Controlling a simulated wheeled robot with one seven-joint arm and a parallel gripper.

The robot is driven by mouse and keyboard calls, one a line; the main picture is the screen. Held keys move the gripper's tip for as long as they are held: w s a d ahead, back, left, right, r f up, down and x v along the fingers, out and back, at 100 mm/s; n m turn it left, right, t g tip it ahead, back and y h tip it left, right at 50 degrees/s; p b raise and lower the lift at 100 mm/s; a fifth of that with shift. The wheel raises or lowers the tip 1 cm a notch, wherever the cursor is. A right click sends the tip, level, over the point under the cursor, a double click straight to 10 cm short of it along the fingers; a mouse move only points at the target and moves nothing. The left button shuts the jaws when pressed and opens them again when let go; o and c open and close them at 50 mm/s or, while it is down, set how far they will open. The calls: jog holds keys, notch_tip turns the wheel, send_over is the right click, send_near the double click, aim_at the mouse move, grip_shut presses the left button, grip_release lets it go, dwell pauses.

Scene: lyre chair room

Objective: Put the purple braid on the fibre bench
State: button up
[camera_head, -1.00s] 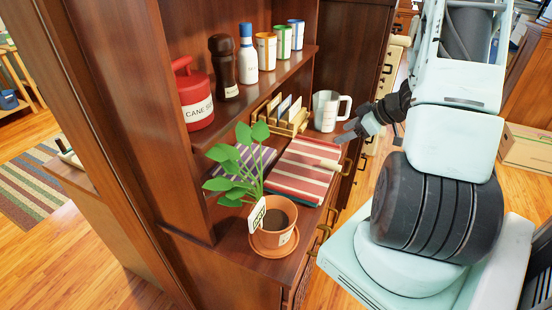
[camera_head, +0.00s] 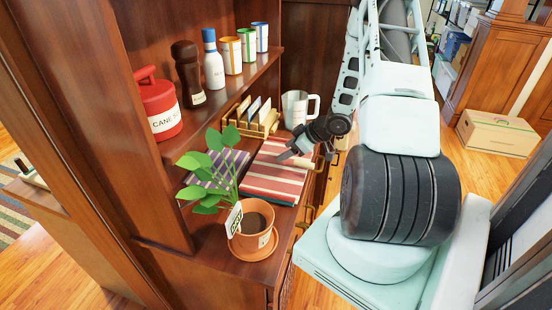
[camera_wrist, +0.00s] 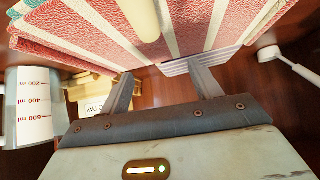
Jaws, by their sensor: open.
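No object that I can clearly identify as the purple braid shows, and I cannot tell which surface is the fibre bench. A purple striped flat item (camera_head: 222,165) lies on the cabinet counter, partly behind the plant's leaves. My gripper (camera_head: 287,158) is open over the far part of a red striped folded stack (camera_head: 270,188), to the right of the purple item. In the wrist view, my two fingers (camera_wrist: 163,84) are apart with nothing held between them, near the edge of the red striped stack (camera_wrist: 85,32). A pale rod (camera_wrist: 143,18) lies along that stack.
A potted plant (camera_head: 256,238) stands at the counter's near end. A measuring jug (camera_head: 297,108) and wooden letter rack (camera_head: 263,127) stand behind the stack. The shelf above holds a red canister (camera_head: 158,108), bottles and cups. A box (camera_head: 497,133) sits on the floor at right.

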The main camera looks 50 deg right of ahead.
aim_at(279, 154)
jog(key=x, duration=0.4)
jog(key=shift+w+a+f+p, duration=0.1)
jog(key=shift+f+p, duration=0.05)
jog(key=shift+p, duration=0.25)
jog(key=c, duration=1.2)
jog(key=shift+o, duration=0.2)
